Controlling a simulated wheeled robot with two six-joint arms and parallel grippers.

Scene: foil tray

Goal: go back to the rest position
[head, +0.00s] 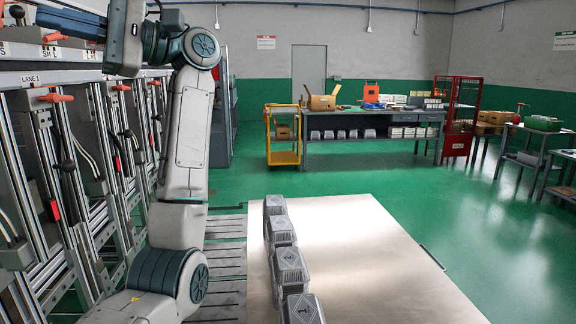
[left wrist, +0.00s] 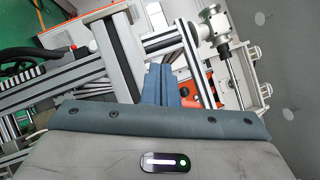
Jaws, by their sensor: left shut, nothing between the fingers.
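My left arm rises through the left of the head view and bends over at the top. Its gripper (head: 42,18) points left at the top left, beside the lane machines and well above the table. In the left wrist view the two blue-grey fingers (left wrist: 158,70) lie together, shut, with nothing seen between them. Several grey foil trays (head: 290,262) stand in a row along the left part of the pale table (head: 370,250), apart from the gripper. My right gripper is not in view.
Metal lane frames (head: 120,140) with orange handles stand close on the left, near my arm. The right part of the table is bare. Farther back are a yellow cart (head: 283,157), a workbench (head: 375,118) and a red rack (head: 460,115). Green floor is open on the right.

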